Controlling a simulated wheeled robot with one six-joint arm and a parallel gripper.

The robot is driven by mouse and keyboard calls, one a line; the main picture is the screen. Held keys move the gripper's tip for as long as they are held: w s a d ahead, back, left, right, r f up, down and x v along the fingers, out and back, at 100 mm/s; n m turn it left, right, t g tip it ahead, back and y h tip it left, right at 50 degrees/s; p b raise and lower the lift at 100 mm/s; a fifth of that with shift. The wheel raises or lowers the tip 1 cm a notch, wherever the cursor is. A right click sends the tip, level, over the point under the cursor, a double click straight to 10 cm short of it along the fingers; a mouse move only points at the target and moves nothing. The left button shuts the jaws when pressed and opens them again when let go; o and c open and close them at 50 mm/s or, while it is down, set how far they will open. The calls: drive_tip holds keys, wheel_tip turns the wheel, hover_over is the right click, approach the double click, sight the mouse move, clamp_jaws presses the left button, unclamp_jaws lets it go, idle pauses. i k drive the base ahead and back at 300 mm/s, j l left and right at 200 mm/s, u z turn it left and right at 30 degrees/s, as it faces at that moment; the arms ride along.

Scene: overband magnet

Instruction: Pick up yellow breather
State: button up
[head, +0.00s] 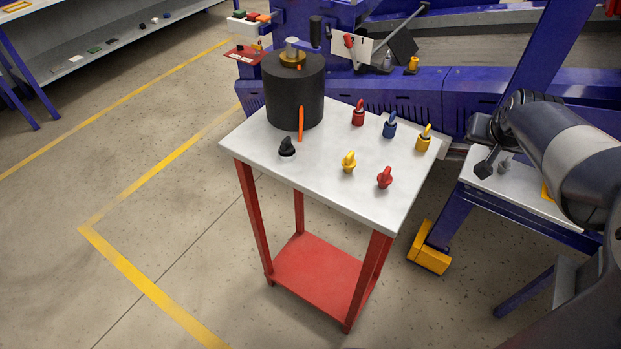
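A small yellow fitting with a knob-like top (349,162) stands near the front edge of the white table top (318,172). Another yellow piece, with a loop on top (424,138), stands near the table's right edge. A third small yellow part (413,65) sits on the blue machine frame behind. I cannot tell by looks alone which is the breather. My gripper (488,158) is to the right of the table, apart from all these pieces. Its fingers are dark and partly hidden by my arm, so its opening is unclear.
The table also holds a black cylinder (295,98), an orange stick (301,124), a black fitting (286,147), two red pieces (384,178) (358,114) and a blue piece (390,125). A blue machine frame (450,92) stands behind. Floor is clear at left.

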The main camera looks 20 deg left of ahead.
sight(348, 162)
drive_tip(key=i+j+u, duration=0.15)
drive_tip(key=u, duration=0.75)
